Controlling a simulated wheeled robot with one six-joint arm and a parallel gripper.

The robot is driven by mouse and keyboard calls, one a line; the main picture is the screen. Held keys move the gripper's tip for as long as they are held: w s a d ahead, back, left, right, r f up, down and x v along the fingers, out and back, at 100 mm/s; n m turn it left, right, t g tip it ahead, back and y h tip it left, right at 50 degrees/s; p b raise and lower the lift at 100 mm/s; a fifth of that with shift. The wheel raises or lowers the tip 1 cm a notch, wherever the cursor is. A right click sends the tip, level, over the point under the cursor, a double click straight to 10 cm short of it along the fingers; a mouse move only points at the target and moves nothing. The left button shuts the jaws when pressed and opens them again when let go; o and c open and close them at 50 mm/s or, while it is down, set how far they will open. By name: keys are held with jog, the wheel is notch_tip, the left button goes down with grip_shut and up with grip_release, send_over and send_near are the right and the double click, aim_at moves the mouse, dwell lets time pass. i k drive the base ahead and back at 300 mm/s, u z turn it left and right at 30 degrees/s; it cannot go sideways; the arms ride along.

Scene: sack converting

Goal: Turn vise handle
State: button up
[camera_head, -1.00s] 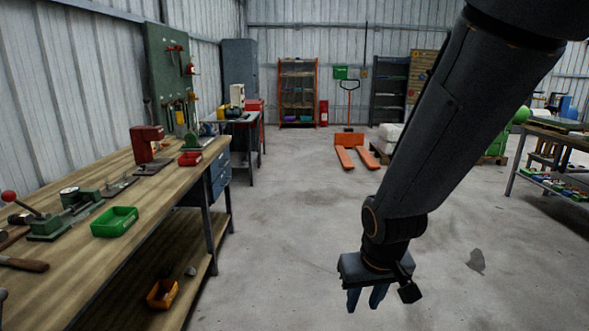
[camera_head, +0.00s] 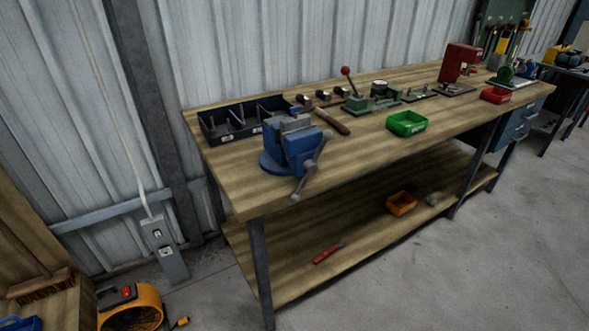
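A blue bench vise (camera_head: 290,146) stands on the near left corner of the wooden workbench (camera_head: 235,180). Its grey jaws are on top. The grey vise handle (camera_head: 311,168) is a bar at the front of the vise, facing the bench's front edge; it hangs slanted, its upper end to the right and its lower end to the left. My gripper and arm are out of view, and nothing touches the handle.
A black divided tray (camera_head: 207,126) sits behind the vise; a hammer (camera_head: 332,122) and a green bin (camera_head: 407,123) lie to its right. The lower shelf holds an orange bin (camera_head: 401,203) and a red-handled tool (camera_head: 328,253). A yellow fan (camera_head: 131,309) stands at lower left. Floor before the bench is clear.

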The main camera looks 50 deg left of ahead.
aim_at(310, 167)
jog(key=u, duration=1.6)
